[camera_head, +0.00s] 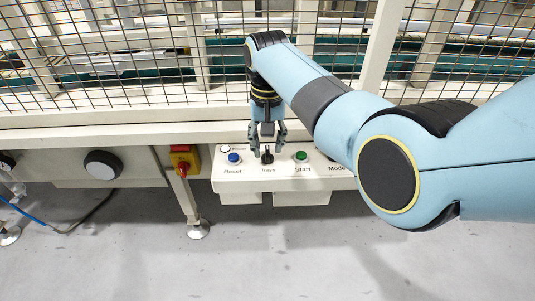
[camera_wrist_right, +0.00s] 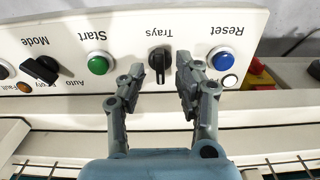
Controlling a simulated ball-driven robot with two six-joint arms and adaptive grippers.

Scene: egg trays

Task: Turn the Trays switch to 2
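The Trays switch (camera_head: 267,157) is a small black rotary knob on the white control panel (camera_head: 290,184), between the blue Reset button and the green Start button. In the right wrist view the Trays switch (camera_wrist_right: 157,64) shows with its handle about in line with the panel's short side. My right gripper (camera_head: 267,150) comes down over the switch. In the right wrist view its two fingers (camera_wrist_right: 157,84) are open, one on each side of the knob, with a gap to it. My left gripper is not in either view.
The blue Reset button (camera_wrist_right: 222,59), green Start button (camera_wrist_right: 98,65) and black Mode switch (camera_wrist_right: 41,69) sit along the panel. A red and yellow switch (camera_head: 182,165) is further left. Wire mesh fencing (camera_head: 110,60) stands behind the panel. Grey floor lies open in front.

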